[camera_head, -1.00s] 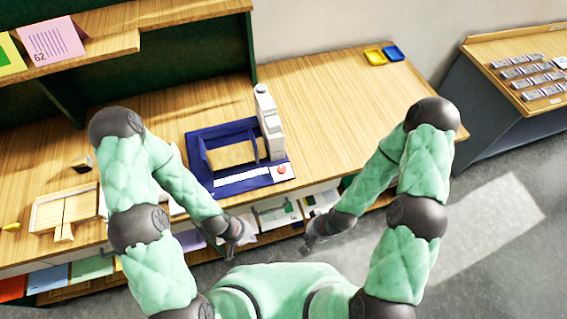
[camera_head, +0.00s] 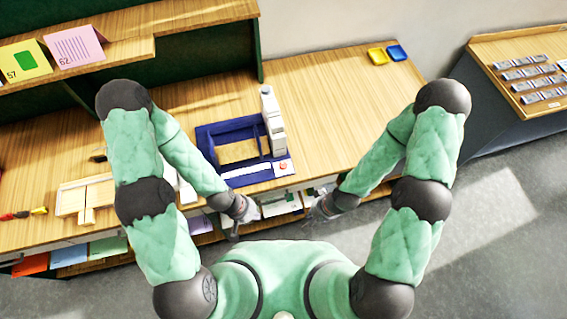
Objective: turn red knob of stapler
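The stapler is a dark blue frame (camera_head: 204,139) with a white-grey upright part (camera_head: 272,118), standing on the wooden table. Its small red knob (camera_head: 283,166) sits on the white front right corner of the frame. My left gripper (camera_head: 240,226) hangs below and to the left of the knob, in front of the table edge, apart from the stapler. My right gripper (camera_head: 311,215) is below and to the right of the knob, also in front of the table edge. Both grippers are small and dark here, and their finger gaps cannot be made out.
A light wooden tray (camera_head: 72,199) is at left. Shelves with papers are under the table edge. The tabletop (camera_head: 340,110) right of the stapler is clear.

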